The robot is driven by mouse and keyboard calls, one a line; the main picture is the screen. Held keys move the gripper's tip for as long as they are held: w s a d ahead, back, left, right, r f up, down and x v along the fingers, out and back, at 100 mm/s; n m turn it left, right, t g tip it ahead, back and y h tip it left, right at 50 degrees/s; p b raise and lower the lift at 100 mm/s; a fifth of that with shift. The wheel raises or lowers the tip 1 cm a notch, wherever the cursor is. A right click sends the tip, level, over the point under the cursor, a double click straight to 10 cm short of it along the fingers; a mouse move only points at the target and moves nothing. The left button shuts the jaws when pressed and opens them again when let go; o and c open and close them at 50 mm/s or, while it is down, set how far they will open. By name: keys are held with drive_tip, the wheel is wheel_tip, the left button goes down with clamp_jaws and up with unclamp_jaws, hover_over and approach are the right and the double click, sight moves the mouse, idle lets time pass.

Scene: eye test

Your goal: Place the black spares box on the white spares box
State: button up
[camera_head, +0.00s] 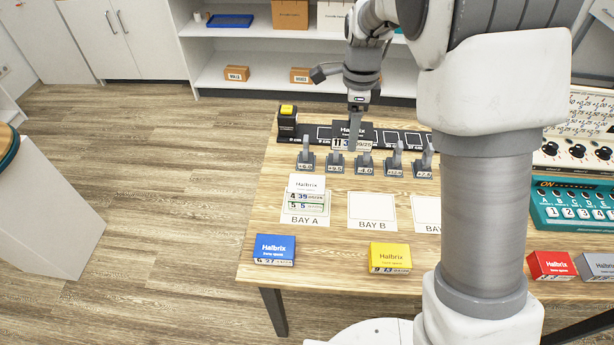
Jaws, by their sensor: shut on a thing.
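The black spares box (367,131) is at the far side of the wooden table, in front of or over the long black strip. My gripper (353,140) comes down from above and is shut on this box, hiding part of its front label. I cannot tell whether the box touches the strip or is held above it. The white spares box (307,184) is in Bay A, nearer and to the left of my gripper. Two label rows show on its front side, so it may rest on another box.
A row of grey levers (363,164) stands between the strip and the bays. Bay B (371,212) is empty. Blue (274,247), yellow (390,255), red (552,263) and grey (598,265) boxes line the front. My arm hides the table's right middle.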

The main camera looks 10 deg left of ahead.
hover_over(307, 183)
wheel_tip(307, 183, down, 6)
drive_tip(key=shift+f+b, duration=0.15)
drive_tip(key=shift+b, duration=0.3)
drive_tip(key=shift+f+b, duration=0.3)
drive_tip(key=shift+f, duration=1.7)
drive_tip(key=shift+f, duration=0.15)
drive_tip(key=o, duration=1.4)
drive_tip(key=s+d+r+n+p, duration=0.1)
drive_tip(key=d+r, duration=0.2)
drive_tip(key=r, duration=0.6)
drive_tip(key=s+d+r+n+p, duration=0.1)
drive_tip(key=d+r+n, duration=0.1)
drive_tip(key=r, duration=0.7)
drive_tip(key=s+d+r+n+t, duration=0.2)
drive_tip(key=s+d+r+n, duration=0.1)
drive_tip(key=s+d+n, duration=0.4)
drive_tip(key=s+d+r+n+t, duration=0.3)
drive_tip(key=s+d+n, duration=0.4)
drive_tip(key=s+d, duration=0.2)
drive_tip(key=shift+s+d+r+t, duration=0.3)
drive_tip(key=shift+s+d+r, duration=0.05)
drive_tip(key=shift+s, duration=0.9)
